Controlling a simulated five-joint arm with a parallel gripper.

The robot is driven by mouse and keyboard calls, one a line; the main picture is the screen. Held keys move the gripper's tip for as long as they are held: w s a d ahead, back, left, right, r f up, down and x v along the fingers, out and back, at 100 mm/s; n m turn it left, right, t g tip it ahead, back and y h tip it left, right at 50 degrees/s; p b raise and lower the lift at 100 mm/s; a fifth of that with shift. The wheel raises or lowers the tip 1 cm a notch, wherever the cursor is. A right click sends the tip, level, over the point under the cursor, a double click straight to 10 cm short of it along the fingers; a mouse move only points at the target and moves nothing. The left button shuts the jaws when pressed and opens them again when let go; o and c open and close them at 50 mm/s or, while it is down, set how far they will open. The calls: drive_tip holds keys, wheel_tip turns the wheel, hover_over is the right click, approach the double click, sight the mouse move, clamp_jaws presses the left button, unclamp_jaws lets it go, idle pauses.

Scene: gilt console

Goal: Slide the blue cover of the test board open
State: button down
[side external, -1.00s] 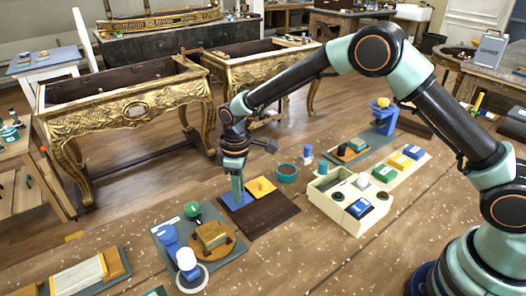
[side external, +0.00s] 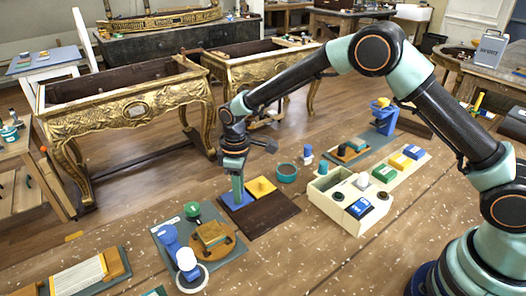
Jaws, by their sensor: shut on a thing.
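The test board (side external: 268,214) is a dark brown plate on the wooden bench, with a yellow square piece (side external: 261,187) that has a small knob on top. The blue cover (side external: 236,204) lies flat at the board's left end, beside the yellow piece. My gripper (side external: 238,192) points down over the blue cover and is shut on it. The fingers hide the gripped part and some of the cover.
A grey board with blue, green and wooden parts (side external: 211,236) stands close at the lower left. A teal ring (side external: 287,172) lies behind the test board. A cream box (side external: 335,207) with compartments stands to the right. Bare bench lies in front.

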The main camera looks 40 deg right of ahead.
idle(0.4)
drive_tip(key=shift+s, duration=4.5)
drive_tip(key=c, duration=0.7)
unclamp_jaws()
drive_tip(key=shift+o, duration=0.2)
wheel_tip(320, 180, up, 12)
drive_tip(key=shift+r, duration=0.15)
